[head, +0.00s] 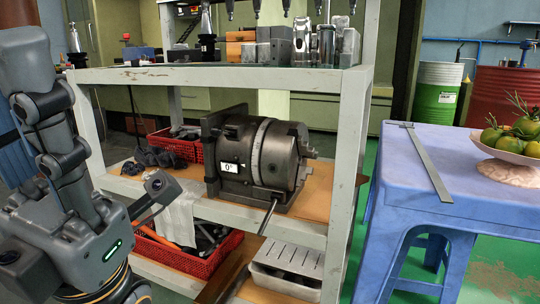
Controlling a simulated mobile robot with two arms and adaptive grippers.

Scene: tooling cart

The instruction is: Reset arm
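My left arm (62,150) comes in from the left, bent downward in front of the cart's left side. Its grey end housing (95,240) with a green light is at the lower left. A dark finger-like part (156,187) shows just right of this housing, in front of the cart's shelves. I cannot make out two fingertips, so whether my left gripper is open or shut is unclear. My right arm and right gripper are out of view.
A tooling cart (345,170) carries tool holders on top, a dark chuck device (255,155) on its middle shelf, and red baskets (190,255). A blue stool (400,180) stands right, with a metal square (428,160) and fruit bowl (510,165). Green floor shows between.

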